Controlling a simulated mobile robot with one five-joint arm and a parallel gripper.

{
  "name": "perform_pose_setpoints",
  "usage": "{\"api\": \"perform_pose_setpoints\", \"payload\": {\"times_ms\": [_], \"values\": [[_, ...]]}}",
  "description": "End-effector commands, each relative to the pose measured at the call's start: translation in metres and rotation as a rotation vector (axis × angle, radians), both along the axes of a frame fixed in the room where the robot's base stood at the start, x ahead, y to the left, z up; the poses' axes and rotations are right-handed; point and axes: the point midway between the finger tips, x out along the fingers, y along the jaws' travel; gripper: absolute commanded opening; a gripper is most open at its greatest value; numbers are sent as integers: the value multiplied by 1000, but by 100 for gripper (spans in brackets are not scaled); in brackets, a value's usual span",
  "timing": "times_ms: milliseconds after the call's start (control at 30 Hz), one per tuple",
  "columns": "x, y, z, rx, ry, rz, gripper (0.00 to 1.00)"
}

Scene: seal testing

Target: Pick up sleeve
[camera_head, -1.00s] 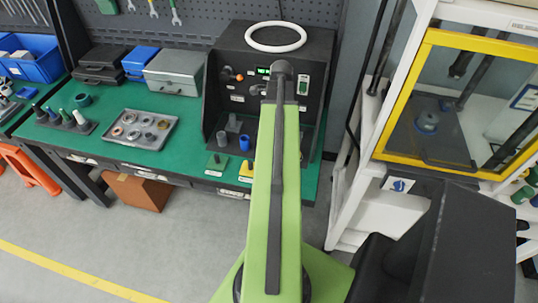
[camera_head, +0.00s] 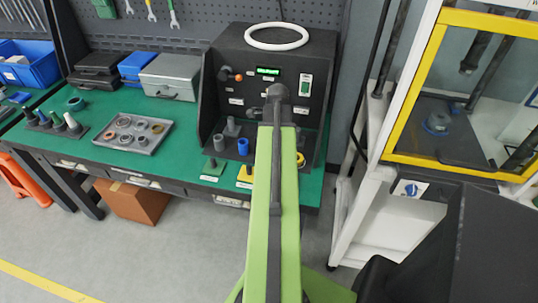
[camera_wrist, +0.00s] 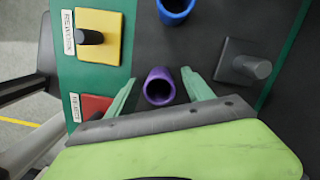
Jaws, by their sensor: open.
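A purple sleeve (camera_wrist: 159,87) stands open end up between my gripper's two green fingers in the wrist view. My gripper (camera_wrist: 158,77) is open, with a gap between the sleeve and each finger. A blue sleeve (camera_wrist: 175,8) stands beyond the purple one, cut by the top edge. It also shows in the head view (camera_head: 243,147). In the head view my arm hides the purple sleeve and my gripper. The task does not say which sleeve is meant.
In the wrist view, a yellow base with a dark peg (camera_wrist: 100,37) and a red base (camera_wrist: 95,106) lie left; a grey base with a peg (camera_wrist: 243,64) lies right. In the head view, a black test unit (camera_head: 270,50) stands behind, and a yellow-framed machine (camera_head: 440,160) stands right.

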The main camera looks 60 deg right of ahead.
Motion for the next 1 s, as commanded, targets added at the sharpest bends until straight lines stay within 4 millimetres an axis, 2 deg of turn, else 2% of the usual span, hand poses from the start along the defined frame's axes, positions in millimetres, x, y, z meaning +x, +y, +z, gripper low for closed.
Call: {"api": "perform_pose_setpoints", "payload": {"times_ms": [67, 500, 833, 1000], "values": [[0, 0, 1, 0, 0, 0, 56], [0, 0, 1, 0, 0, -1, 0], [-1, -1, 2, 0, 0, -1, 0], [-1, -1, 12, 0, 0, -1, 0]]}}
